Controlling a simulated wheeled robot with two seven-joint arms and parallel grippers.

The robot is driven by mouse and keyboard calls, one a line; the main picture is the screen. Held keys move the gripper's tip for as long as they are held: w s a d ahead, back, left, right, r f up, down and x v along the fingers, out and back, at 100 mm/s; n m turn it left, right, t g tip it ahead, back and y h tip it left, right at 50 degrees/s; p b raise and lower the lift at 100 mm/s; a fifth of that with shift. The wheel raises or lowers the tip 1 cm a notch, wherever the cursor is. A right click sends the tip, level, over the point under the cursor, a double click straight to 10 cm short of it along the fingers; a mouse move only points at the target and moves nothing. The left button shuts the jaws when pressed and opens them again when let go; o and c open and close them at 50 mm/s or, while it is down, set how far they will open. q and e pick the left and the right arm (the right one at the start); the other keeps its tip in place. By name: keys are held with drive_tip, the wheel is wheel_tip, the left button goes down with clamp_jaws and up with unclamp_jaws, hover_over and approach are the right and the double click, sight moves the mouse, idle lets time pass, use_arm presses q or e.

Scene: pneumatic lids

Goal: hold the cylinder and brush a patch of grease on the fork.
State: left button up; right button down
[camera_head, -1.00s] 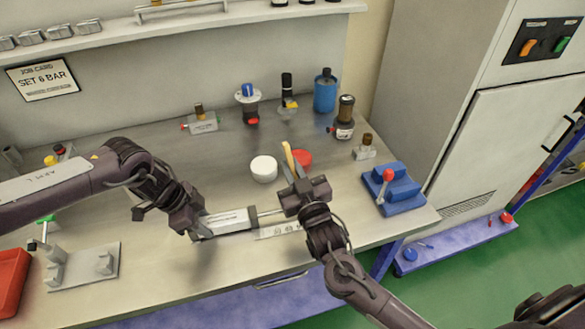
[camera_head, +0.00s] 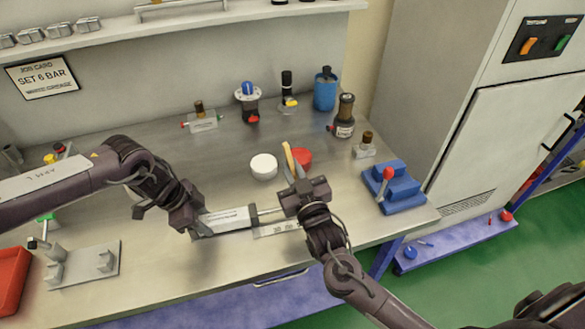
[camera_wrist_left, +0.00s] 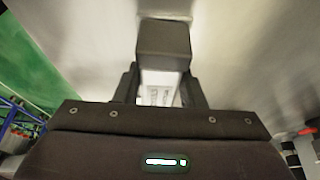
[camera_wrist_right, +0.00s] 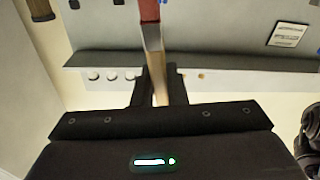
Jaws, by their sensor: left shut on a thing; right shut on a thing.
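My left gripper (camera_head: 197,222) is shut on the white and silver cylinder (camera_head: 230,218) near its left end. The cylinder lies across the front of the bench, its thin rod (camera_head: 268,212) pointing right; the left wrist view shows part of its body (camera_wrist_left: 160,90) between the fingers. The fork at the rod's end is largely hidden by my right gripper. My right gripper (camera_head: 290,180) is shut on the brush (camera_head: 288,156), whose tan handle stands up. In the right wrist view the brush (camera_wrist_right: 153,40) has a metal band and a dark red end. Contact with the fork cannot be told.
A blue stand (camera_head: 398,190) is at right, a grey fixture plate (camera_head: 84,266) and red bin (camera_head: 10,280) at left. Valves and a blue canister (camera_head: 325,93) line the back.

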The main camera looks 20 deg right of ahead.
drive_tip(key=shift+f, duration=0.2)
drive_tip(key=shift+s, duration=0.15)
drive_tip(key=shift+s, duration=0.35)
idle(0.3)
drive_tip(key=shift+w, duration=0.55)
drive_tip(key=shift+w, duration=0.15)
drive_tip(key=shift+w, duration=0.3)
